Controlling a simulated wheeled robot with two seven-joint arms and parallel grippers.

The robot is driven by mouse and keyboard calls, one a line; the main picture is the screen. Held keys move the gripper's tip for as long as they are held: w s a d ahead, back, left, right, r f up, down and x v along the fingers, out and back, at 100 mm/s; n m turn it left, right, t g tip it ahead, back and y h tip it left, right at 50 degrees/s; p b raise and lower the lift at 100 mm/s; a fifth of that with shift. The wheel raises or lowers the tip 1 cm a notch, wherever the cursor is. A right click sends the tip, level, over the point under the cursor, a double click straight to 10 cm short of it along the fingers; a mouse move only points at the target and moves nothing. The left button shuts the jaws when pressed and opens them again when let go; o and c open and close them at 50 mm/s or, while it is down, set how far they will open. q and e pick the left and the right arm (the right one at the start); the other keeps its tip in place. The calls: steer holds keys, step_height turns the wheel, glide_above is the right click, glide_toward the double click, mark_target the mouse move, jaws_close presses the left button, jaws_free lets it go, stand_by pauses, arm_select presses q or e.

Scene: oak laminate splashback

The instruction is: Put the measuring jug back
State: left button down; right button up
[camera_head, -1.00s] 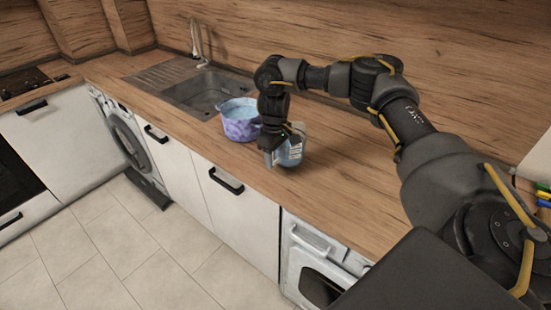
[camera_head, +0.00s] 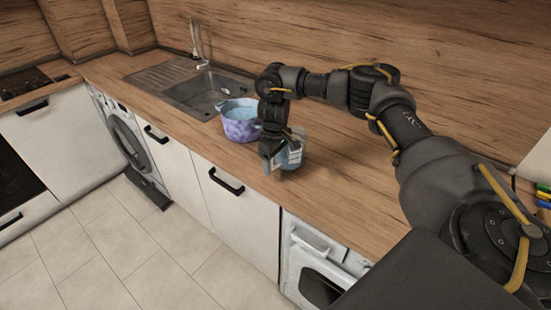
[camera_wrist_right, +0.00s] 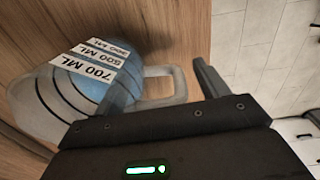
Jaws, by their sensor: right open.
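The measuring jug (camera_head: 291,157) stands on the wooden worktop, with bluish contents and a white label strip. In the right wrist view, the jug (camera_wrist_right: 75,95) shows 700, 500 and 300 ML marks, and its pale grey handle (camera_wrist_right: 181,84) points toward my gripper's right finger. My right gripper (camera_head: 271,165) is open, pointing down close beside the jug in the head view. I cannot tell whether the gripper touches the handle. My left gripper is not in view.
A purple-blue patterned pot (camera_head: 240,122) with light blue contents stands just left of my right gripper, near the sink (camera_head: 205,92). The worktop's front edge is close to the jug. Worktop (camera_head: 350,185) to the right of the jug is clear.

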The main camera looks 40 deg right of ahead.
steer(key=r, duration=1.2)
steer(key=shift+a+r, duration=0.15)
steer(key=shift+a, duration=0.05)
